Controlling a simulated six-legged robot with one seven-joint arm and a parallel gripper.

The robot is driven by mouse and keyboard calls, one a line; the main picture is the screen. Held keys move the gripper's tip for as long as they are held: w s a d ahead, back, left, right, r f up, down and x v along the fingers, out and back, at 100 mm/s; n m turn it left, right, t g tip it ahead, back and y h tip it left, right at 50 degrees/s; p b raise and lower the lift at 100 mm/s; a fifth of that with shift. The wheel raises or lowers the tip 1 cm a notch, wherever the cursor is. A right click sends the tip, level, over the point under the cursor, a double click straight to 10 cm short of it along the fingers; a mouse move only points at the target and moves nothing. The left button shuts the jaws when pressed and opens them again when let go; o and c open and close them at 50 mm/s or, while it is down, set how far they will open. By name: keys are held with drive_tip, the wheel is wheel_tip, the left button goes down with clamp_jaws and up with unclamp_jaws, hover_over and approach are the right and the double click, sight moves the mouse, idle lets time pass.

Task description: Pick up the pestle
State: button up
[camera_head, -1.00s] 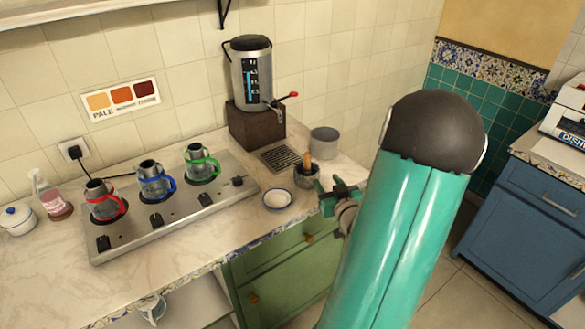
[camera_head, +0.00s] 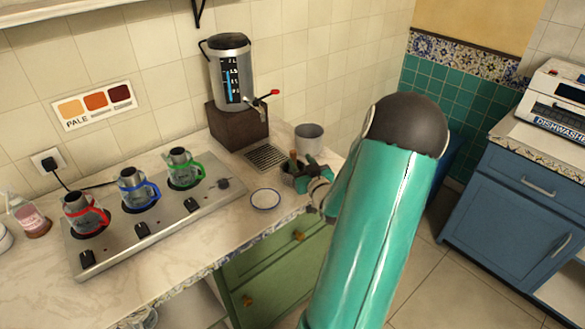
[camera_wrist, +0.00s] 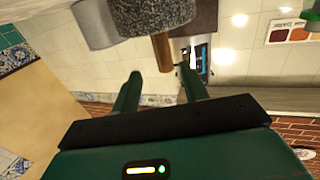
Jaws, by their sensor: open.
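The pestle (camera_head: 293,156) has a brown wooden handle and stands in the grey stone mortar (camera_head: 288,174) at the counter's front right. In the wrist view, which is upside down, the pestle handle (camera_wrist: 162,52) sticks out of the speckled mortar (camera_wrist: 150,15). My gripper (camera_head: 307,167) is right beside the mortar and partly covers it in the head view. In the wrist view my gripper (camera_wrist: 158,83) is open. The pestle handle lies just ahead of the gap between its two green fingers, with no clear contact. The pestle's lower end is hidden in the mortar.
A grey canister (camera_head: 309,138) stands behind the mortar. A small white saucer (camera_head: 265,199) lies left of the mortar. A steel hob (camera_head: 150,235) holds several small pots further left.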

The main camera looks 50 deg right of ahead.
sight(294, 156)
drive_tip(key=x, duration=0.5)
drive_tip(key=shift+w+a, duration=0.25)
clamp_jaws()
drive_tip(key=shift+r, duration=0.1)
